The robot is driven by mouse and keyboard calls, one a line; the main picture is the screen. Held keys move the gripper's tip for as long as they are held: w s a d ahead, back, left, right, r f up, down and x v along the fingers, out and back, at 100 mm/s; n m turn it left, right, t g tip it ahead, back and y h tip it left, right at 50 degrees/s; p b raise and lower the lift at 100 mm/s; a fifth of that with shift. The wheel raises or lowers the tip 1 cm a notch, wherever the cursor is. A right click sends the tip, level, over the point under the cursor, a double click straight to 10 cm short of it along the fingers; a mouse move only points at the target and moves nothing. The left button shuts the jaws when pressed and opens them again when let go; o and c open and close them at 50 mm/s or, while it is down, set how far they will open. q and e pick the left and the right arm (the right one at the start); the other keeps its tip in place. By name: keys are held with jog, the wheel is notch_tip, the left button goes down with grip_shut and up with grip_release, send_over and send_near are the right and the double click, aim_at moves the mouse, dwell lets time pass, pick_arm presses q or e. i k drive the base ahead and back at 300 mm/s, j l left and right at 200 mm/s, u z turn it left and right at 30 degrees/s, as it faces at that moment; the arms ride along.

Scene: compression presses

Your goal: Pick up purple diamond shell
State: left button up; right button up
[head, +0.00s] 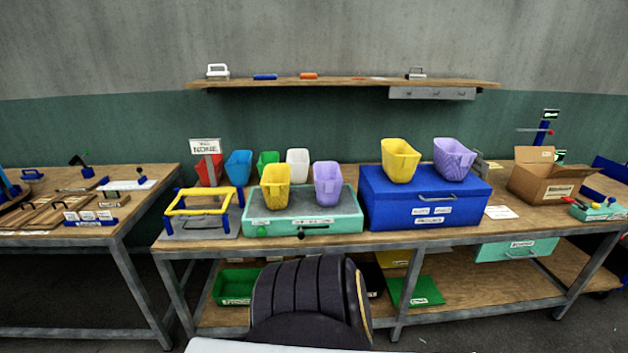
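Two purple shells are in the head view. One purple shell (455,159) stands on the right part of the blue box (424,206); its side seems to carry crossing slanted lines, like a diamond pattern. The other purple shell (327,185) stands on the teal-edged box (303,223); its side looks more plain, and its pattern is too small to be sure of. A yellow shell (400,161) stands left of the purple one on the blue box. Another yellow shell (275,187) stands on the teal-edged box. Neither gripper is in view.
Red, blue, green and white bins (298,165) stand behind the teal-edged box. A yellow frame (205,211) is at the left, an open cardboard box (546,182) at the right. A wall shelf (350,82) hangs above. A dark ribbed shape blocks the lower middle.

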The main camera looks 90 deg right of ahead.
aim_at(453, 160)
jog(key=k+l+z, duration=0.1)
jog(key=z, duration=0.45)
jog(key=l+z, duration=0.35)
jog(key=z, duration=0.15)
jog(key=l+z, duration=0.25)
jog(key=z, duration=0.3)
jog(key=l+z, duration=0.2)
jog(key=z, duration=0.3)
jog(key=i+l+z, duration=0.15)
jog(key=z, duration=0.4)
jog(key=i+l+z, duration=0.15)
jog(key=z, duration=0.4)
jog(key=i+l+z, duration=0.15)
jog(key=z, duration=0.35)
jog(key=i+z, duration=0.15)
jog(key=z, duration=0.4)
jog(key=u, duration=0.75)
